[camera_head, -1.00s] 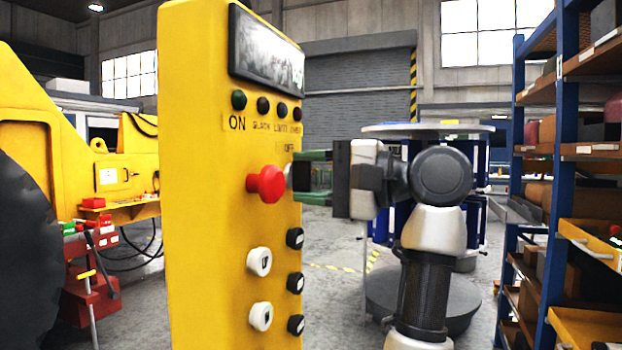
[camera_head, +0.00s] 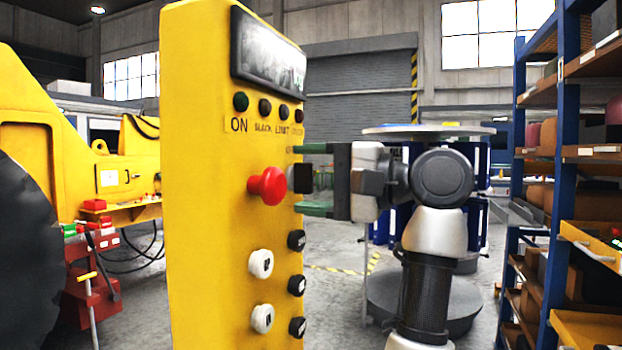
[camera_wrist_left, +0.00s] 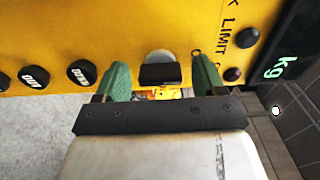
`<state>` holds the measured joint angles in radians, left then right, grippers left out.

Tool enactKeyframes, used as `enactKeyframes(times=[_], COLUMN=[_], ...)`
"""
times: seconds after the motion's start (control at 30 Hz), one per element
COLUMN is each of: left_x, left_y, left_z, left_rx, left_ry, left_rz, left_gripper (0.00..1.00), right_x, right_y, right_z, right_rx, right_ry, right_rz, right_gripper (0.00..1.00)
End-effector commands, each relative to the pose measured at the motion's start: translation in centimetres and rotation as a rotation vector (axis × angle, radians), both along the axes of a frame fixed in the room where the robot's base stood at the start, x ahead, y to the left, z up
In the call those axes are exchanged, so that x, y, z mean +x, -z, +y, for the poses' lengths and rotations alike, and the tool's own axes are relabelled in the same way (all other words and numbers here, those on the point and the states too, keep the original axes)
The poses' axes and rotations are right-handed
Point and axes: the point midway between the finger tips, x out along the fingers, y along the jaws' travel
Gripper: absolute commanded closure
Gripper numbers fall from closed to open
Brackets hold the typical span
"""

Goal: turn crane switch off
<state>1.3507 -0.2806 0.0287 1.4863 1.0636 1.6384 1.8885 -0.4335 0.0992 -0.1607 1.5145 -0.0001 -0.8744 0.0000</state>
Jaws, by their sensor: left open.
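The yellow control box (camera_head: 215,180) stands upright in the middle of the head view. A black switch knob (camera_head: 301,178) sits on its right face, and it also shows in the wrist view (camera_wrist_left: 160,74) on a round grey base. My left gripper (camera_head: 312,179) is open, one green finger above the knob and one below it in the head view. In the wrist view the fingers (camera_wrist_left: 161,80) lie on either side of the knob, with gaps, and no grip shows. The label by the knob is mostly hidden by the upper finger. My right gripper is not in view.
A red mushroom button (camera_head: 268,185) sticks out left of the knob. White buttons (camera_head: 261,263) and black buttons (camera_head: 297,285) are below, and a display (camera_head: 268,52) is above. Blue shelving (camera_head: 560,130) stands at the right. Yellow machinery (camera_head: 60,120) is at the left.

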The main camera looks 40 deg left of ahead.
Motion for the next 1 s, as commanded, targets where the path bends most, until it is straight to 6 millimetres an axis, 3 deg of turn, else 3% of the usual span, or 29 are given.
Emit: enactKeyframes(times=[0.17,0.6,1.0], left_x=[0.4,2.3,2.5], left_y=[-0.1,-0.2,0.0], left_z=[-1.5,-9.3,-10.5], left_rx=[0.001,0.003,0.000], left_ry=[0.004,0.001,0.000], left_rz=[0.001,0.001,-0.001], left_gripper=[0.30,0.30,0.30], right_x=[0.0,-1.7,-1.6], right_y=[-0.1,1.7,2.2], right_z=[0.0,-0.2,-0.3], right_rx=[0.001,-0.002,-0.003], right_ry=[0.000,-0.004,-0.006], right_rz=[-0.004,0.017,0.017], right_gripper=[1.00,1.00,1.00])
